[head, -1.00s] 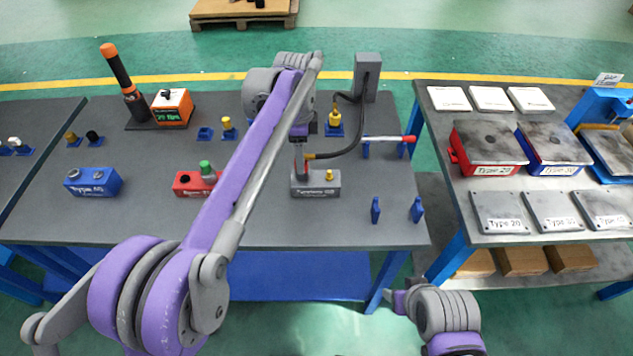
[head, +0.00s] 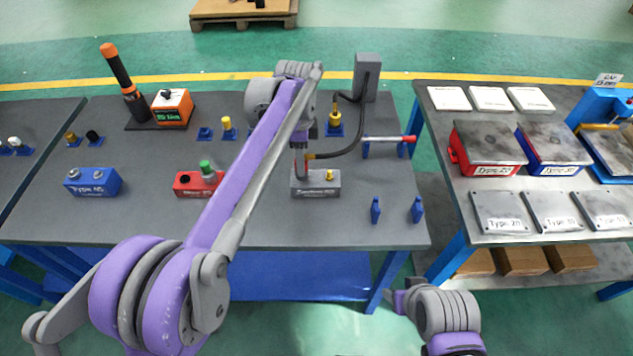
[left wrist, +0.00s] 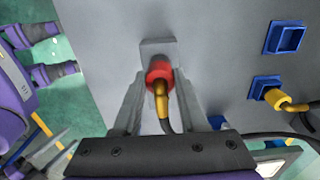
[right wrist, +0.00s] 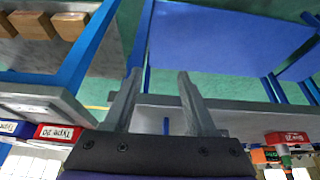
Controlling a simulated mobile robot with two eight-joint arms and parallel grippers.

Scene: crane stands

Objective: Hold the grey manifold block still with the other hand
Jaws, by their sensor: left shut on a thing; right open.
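The grey manifold block (head: 316,188) sits on the dark bench, with a brass fitting (head: 329,175) on its top. My left gripper (head: 302,165) reaches down to the left part of its top. In the left wrist view, that gripper (left wrist: 160,78) is shut on a red-collared hose connector (left wrist: 158,70) with a yellow elbow, right over the grey block (left wrist: 155,48). Whether the connector is seated is hidden. My right gripper (head: 396,300) is low in front of the bench, away from the block. In the right wrist view, its fingers (right wrist: 159,75) are apart and empty.
A black hose (head: 352,130) runs from the grey post (head: 367,78) to the connector. A red block (head: 190,184) and a blue block (head: 93,182) stand to the left. Small blue holders (head: 375,210) stand at the right front. The front strip of the bench is clear.

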